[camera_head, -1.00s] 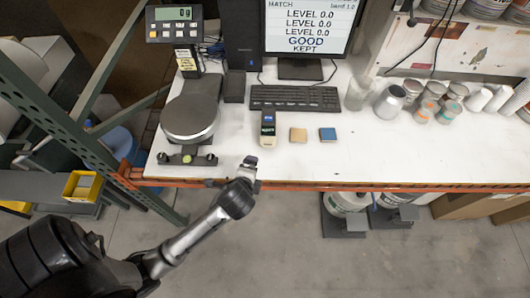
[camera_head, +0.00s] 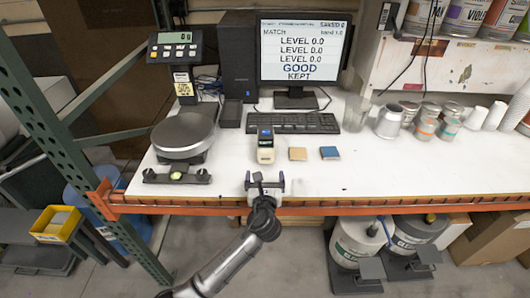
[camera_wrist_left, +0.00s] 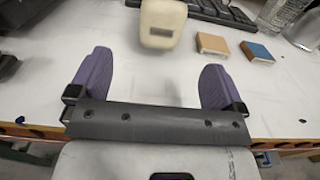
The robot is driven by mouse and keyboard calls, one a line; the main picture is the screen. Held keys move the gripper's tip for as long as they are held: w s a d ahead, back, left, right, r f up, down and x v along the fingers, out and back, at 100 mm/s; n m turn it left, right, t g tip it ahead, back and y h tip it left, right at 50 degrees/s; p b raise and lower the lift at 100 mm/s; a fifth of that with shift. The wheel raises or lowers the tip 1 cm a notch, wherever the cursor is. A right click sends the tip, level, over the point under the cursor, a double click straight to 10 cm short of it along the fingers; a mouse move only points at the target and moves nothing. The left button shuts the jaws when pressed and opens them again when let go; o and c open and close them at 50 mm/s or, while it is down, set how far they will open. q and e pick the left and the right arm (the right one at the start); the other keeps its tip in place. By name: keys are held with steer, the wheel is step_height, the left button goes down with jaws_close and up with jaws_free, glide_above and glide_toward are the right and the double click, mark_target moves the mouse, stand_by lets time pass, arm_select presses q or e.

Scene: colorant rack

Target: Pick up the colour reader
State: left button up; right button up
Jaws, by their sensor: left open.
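The colour reader (camera_head: 265,146) is a small cream handheld device with a dark screen, lying on the white bench in front of the keyboard. In the left wrist view its cream near end (camera_wrist_left: 162,24) shows at the top, between and beyond the fingers. My left gripper (camera_head: 265,180) is at the bench's front edge, just short of the reader and in line with it. Its purple fingers (camera_wrist_left: 152,82) are spread wide with nothing between them. My right gripper is not in view.
A tan block (camera_head: 298,154) and a blue block (camera_head: 330,153) lie right of the reader. A scale (camera_head: 183,135) stands left, the keyboard (camera_head: 293,123) behind. Cans and cups (camera_head: 425,128) stand at right. An orange beam (camera_head: 400,206) runs along the bench front.

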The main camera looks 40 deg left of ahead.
mark_target(266, 159)
arm_select(q)
steer(key=b+x, duration=0.1)
steer(key=x, duration=0.5)
steer(key=shift+w+a, duration=0.25)
steer(key=shift+w, duration=0.05)
steer(key=b+x, duration=0.2)
steer(key=x, duration=0.3)
steer(key=shift+d+f, duration=0.1)
steer(key=shift+f, duration=0.05)
steer(key=shift+w, duration=0.2)
